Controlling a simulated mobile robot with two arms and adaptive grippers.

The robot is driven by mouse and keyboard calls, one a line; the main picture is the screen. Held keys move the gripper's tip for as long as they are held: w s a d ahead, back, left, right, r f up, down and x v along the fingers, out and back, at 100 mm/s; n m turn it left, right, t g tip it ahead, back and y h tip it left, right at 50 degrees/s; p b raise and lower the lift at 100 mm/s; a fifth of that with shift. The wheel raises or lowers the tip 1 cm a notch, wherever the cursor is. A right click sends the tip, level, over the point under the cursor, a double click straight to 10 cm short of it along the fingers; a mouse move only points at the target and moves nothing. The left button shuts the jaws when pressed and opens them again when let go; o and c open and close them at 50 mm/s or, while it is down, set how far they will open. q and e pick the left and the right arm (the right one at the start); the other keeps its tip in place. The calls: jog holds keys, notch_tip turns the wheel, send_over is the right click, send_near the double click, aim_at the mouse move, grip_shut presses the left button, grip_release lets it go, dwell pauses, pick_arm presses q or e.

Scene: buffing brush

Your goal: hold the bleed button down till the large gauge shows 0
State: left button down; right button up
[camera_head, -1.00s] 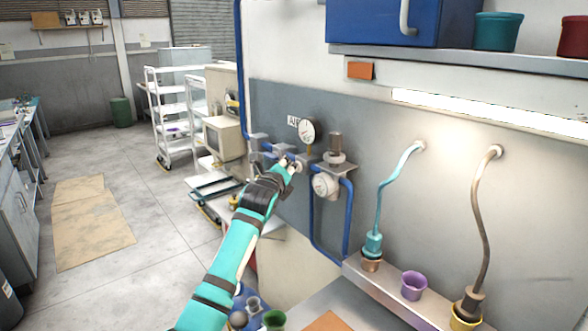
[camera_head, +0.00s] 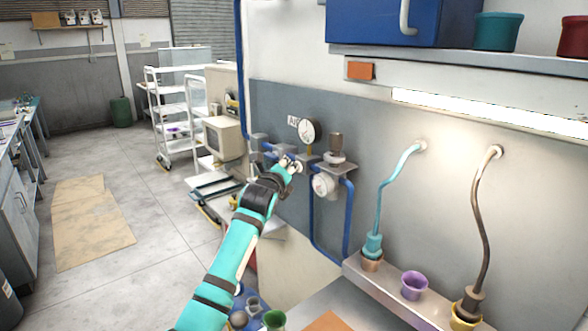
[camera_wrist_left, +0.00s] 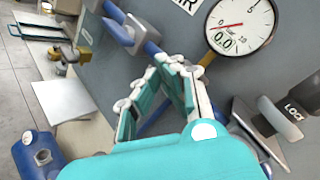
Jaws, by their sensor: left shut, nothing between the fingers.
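The large round gauge (camera_head: 308,131) with a white face is on the grey wall panel below the AIR label. In the left wrist view this gauge (camera_wrist_left: 240,25) reads 0.0, and its red needle points left. A smaller gauge (camera_head: 322,185) sits lower right on the pipework. My left gripper (camera_head: 290,163) is shut and empty, its fingertips at the blue pipe fittings left of and below the large gauge. The fingers also show in the left wrist view (camera_wrist_left: 167,66). I cannot make out the bleed button; the fingers likely cover it. My right gripper is out of view.
Blue pipes (camera_head: 347,220) run down the panel. A ledge (camera_head: 390,298) holds a purple cup (camera_head: 414,285) and two hose ends in cups. A shelf (camera_head: 460,58) with a blue cabinet overhangs at upper right. A white trolley (camera_head: 175,110) stands behind on the left.

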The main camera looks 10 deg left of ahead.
pick_arm(q)
jog(key=shift+s, duration=0.1)
dwell(0.3)
jog(key=shift+s+a+p, duration=0.55)
jog(key=shift+s+p, duration=0.1)
jog(key=shift+p, duration=0.15)
jog(key=s+a+p, duration=0.1)
jog(key=s, duration=0.1)
jog(key=s+a+p, duration=0.2)
jog(key=shift+f, duration=0.15)
